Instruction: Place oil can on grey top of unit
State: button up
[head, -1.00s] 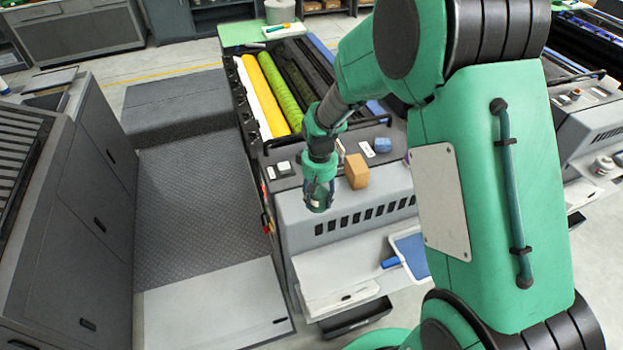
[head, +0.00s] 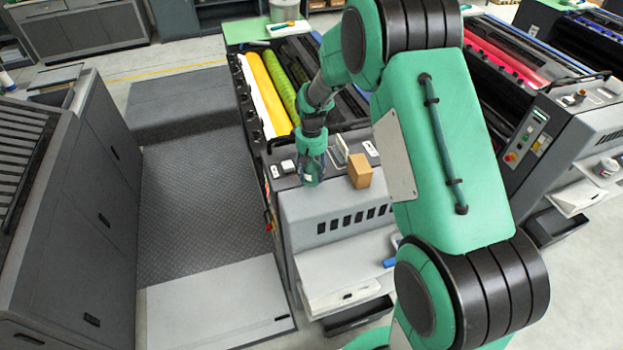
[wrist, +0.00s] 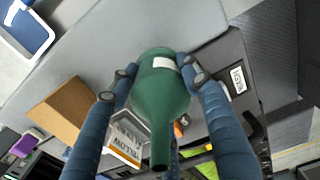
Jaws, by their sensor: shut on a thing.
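The oil can is a green bottle-shaped can with a white label; it shows in the wrist view (wrist: 158,105) between the fingers, its narrow spout toward the bottom of the picture. My gripper (wrist: 158,73) is shut on its body. In the head view my gripper (head: 312,168) hangs over the left front part of the ink unit, and the can is small and hard to tell from the fingers there. The unit's grey top (head: 300,207) lies below it. Whether the can touches the top is not clear.
A brown box (head: 360,171) stands on the unit just right of my gripper. A white carton marked yellow (wrist: 126,140) and a small sign (wrist: 238,80) show in the wrist view. Colored rollers (head: 268,95) lie behind. The grey top's front left is bare.

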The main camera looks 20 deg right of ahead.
aim_at(312, 160)
jog(key=shift+f, duration=1.75)
jog(key=shift+f, duration=0.1)
jog(key=o, duration=1.5)
notch_tip(312, 160, up, 12)
jog(key=shift+r, duration=0.1)
